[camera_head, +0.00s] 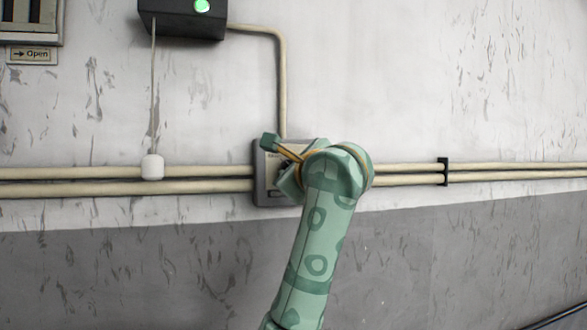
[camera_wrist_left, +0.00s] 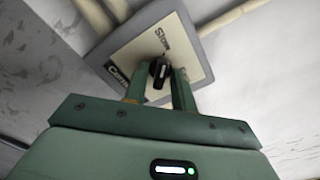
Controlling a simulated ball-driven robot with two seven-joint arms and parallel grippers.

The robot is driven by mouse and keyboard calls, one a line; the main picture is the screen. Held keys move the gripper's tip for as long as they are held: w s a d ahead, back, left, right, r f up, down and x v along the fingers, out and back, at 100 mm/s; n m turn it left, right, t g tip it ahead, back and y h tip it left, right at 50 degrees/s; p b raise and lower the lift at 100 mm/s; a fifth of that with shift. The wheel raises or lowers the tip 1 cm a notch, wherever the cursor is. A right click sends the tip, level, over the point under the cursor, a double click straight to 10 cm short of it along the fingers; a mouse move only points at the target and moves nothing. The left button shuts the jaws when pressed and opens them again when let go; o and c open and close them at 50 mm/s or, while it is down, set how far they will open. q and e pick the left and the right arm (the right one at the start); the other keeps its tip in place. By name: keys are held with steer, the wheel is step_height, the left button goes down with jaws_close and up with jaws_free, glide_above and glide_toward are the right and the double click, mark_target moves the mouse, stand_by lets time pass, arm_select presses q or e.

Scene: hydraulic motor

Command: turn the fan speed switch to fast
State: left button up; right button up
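The fan speed switch is a grey wall box (camera_head: 261,185) with a cream face plate, mid picture in the head view, partly hidden by my left arm. The black knob (camera_wrist_left: 158,73) has a white mark towards the lower end. My left gripper (camera_wrist_left: 161,77) has one finger on each side of the knob, close against it, and appears shut on it. In the head view the gripper (camera_head: 285,165) is at the plate. My right gripper is out of view.
Cream pipes (camera_head: 405,174) run along the wall on both sides of the switch box. A black box (camera_head: 182,20) with a green light is above left, with a white pull handle (camera_head: 152,167) on a cord. An "Open" sign (camera_head: 31,55) is at the far left.

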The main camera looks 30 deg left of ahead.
arm_select(q)
steer(key=shift+m, duration=0.3)
steer(key=shift+s+r+m+p, duration=0.1)
steer(key=shift+m+p, duration=2.45)
steer(key=shift+m, duration=1.75)
steer(key=shift+r+m+p, duration=0.1)
steer(key=shift+m+p, duration=2.45)
steer(key=shift+m, duration=1.75)
steer(key=shift+f, duration=0.1)
steer(key=o, duration=0.7)
steer(key=shift+c, duration=0.2)
steer(key=shift+d, duration=0.1)
